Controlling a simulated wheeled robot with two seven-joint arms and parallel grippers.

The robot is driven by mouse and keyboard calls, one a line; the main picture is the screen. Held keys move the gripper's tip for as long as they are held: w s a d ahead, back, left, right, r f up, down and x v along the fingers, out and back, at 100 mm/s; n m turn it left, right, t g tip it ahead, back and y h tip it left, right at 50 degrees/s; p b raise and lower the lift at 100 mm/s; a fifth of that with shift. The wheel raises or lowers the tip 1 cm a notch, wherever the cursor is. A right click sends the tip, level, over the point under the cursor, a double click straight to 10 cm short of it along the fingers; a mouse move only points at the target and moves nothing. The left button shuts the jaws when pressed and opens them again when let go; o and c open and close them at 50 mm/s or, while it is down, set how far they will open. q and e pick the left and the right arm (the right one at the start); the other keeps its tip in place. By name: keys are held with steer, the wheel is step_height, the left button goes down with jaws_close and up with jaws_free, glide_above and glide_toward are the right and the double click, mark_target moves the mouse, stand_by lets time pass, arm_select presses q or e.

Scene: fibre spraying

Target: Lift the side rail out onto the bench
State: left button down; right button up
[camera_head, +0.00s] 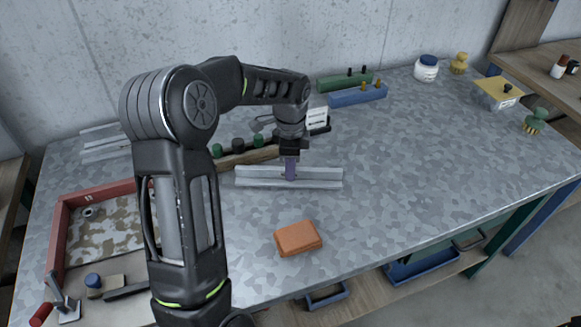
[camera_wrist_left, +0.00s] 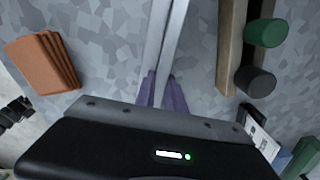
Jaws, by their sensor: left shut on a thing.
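The side rail (camera_head: 320,178) is a pale metal channel at the middle of the bench (camera_head: 420,170), lying left to right in the head view. My left gripper (camera_head: 290,178) comes down on its middle and is shut on it. In the left wrist view the rail (camera_wrist_left: 172,35) runs away between the two purple fingers (camera_wrist_left: 162,92). Whether the rail rests on the bench or hangs just above it cannot be told. My right gripper is in neither view.
An orange-brown block (camera_head: 298,238) lies in front of the rail. A wooden rack with dark and green knobs (camera_head: 238,146) stands close behind it. A red-walled frame (camera_head: 60,225) is at left, partly behind my arm. Similar metal strips (camera_head: 100,140) lie back left.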

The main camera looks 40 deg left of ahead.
arm_select(q)
steer(key=shift+f+b, duration=0.45)
steer(key=shift+f, duration=0.1)
steer(key=c, duration=1.3)
jaws_free()
steer(key=shift+r, duration=0.5)
step_height(320, 180, up, 7)
steer(key=shift+f+b, duration=0.1)
steer(key=shift+b, duration=0.4)
